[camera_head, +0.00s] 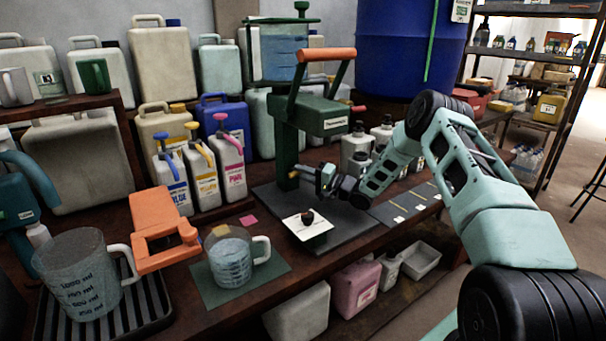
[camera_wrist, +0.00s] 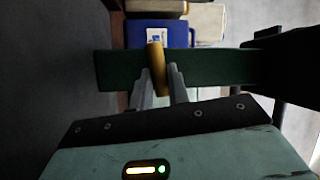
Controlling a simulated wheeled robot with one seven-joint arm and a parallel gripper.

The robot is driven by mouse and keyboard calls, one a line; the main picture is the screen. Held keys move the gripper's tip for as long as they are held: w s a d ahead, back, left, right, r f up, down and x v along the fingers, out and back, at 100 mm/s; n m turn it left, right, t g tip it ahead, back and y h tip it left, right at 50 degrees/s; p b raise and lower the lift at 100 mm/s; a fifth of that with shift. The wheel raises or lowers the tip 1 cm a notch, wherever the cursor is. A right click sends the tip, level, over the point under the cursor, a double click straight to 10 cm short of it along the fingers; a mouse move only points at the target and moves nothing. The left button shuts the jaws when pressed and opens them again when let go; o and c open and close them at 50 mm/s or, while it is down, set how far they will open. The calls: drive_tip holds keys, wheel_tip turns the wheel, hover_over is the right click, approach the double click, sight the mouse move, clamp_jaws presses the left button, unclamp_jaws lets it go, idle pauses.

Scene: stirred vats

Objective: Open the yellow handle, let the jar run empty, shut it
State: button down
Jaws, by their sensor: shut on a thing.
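The yellow handle (camera_wrist: 157,58) is a short bar between my gripper's fingers (camera_wrist: 160,74) in the wrist view, in front of a green post. A clear jar (camera_head: 283,50) with bluish contents and a green rim sits at the top of the stand. I cannot tell whether the handle is open, and I see no clear stream of liquid.
Two measuring jugs (camera_head: 80,275) (camera_head: 232,262) and an orange device (camera_head: 160,228) stand to the left. An orange lever (camera_head: 327,54) rises over the stand. Small white bottles (camera_head: 357,150) stand close behind my arm.

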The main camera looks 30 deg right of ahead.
drive_tip(key=shift+f+m+t+b, duration=0.25)
drive_tip(key=shift+m+t, duration=0.25)
drive_tip(key=shift+m, duration=0.6)
drive_tip(key=c, duration=1.3)
unclamp_jaws()
drive_tip(key=shift+c, duration=0.2)
drive_tip(key=shift+r, duration=0.2)
